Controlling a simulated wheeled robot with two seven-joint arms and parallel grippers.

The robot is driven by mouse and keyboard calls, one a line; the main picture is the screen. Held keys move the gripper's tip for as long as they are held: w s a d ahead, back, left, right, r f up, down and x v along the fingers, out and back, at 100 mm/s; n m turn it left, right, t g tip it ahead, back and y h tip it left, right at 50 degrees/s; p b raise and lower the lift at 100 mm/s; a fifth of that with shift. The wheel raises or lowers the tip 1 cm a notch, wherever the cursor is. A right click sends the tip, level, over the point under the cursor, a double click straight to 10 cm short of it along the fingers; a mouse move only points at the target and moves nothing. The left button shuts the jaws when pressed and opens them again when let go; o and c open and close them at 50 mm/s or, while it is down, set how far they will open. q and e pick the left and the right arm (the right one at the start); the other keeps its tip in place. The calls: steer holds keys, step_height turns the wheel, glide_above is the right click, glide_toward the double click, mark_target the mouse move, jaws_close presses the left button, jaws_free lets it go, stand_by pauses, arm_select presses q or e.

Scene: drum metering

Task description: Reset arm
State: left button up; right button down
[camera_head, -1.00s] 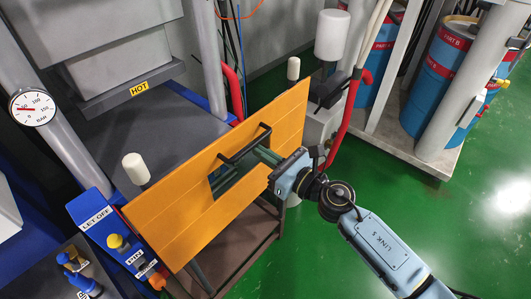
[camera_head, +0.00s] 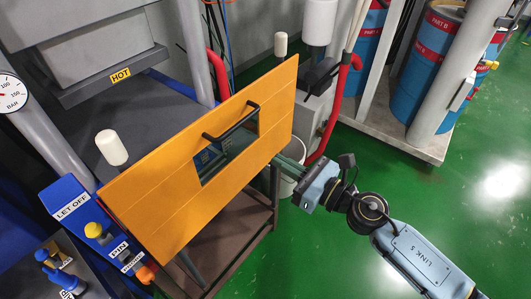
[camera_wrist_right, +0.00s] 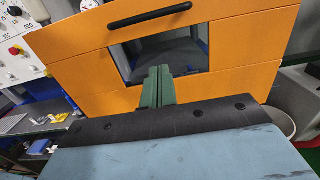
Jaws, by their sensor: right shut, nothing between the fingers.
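My right gripper (camera_head: 287,166) is in the head view, right of an orange panel (camera_head: 160,215) and a little apart from its black handle (camera_head: 231,123). Its green fingers lie together with nothing between them. In the right wrist view the fingers (camera_wrist_right: 157,86) stand in front of the dark window (camera_wrist_right: 160,50) of the orange panel, below the handle (camera_wrist_right: 150,14). Whether the fingertips touch the panel is hard to tell. My left gripper is in neither view.
A press marked HOT (camera_head: 105,75) stands behind the panel. Blue drums (camera_head: 427,70) stand on a pale platform at upper right. A white bucket (camera_head: 290,180) is behind my gripper. Green floor on the right is clear.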

steer(key=w+d+f+m+t+h+b, duration=0.1)
steer(key=d+f+m+h+b, duration=0.15)
steer(key=d+f+m, duration=0.45)
steer(key=w+d+f+m+t+h+b, duration=0.1)
steer(key=d+f+m+h, duration=0.3)
steer(key=f+m, duration=0.7)
steer(key=s+d+f+m+g+h+b, duration=0.1)
steer(key=s+d+f+m+h, duration=0.2)
steer(key=f, duration=0.6)
steer(key=s+d+f+m+g+h+b, duration=0.1)
steer(key=s+d+f+m+h, duration=0.25)
steer(key=f, duration=0.65)
steer(key=s+d+f+m+g+h+b, duration=0.1)
steer(key=s+d+f+m+g, duration=0.2)
steer(key=s+f+m, duration=0.45)
steer(key=s+d+f+m+g+b, duration=0.1)
steer(key=s+d+f+m+g, duration=0.1)
steer(key=s+f+m, duration=0.55)
steer(key=s+f+m+g, duration=0.2)
steer(key=s+f, duration=0.2)
steer(key=s, duration=0.7)
steer(key=s+f+m+g+b, duration=0.1)
steer(key=s+f+m+g, duration=0.1)
steer(key=s, duration=0.9)
step_height(320, 180, down, 3)
steer(key=shift+r+m+g+h, duration=0.15)
steer(key=shift+m+g+h, duration=0.25)
steer(key=shift+m, duration=0.05)
steer(key=shift+w+a, duration=0.1)
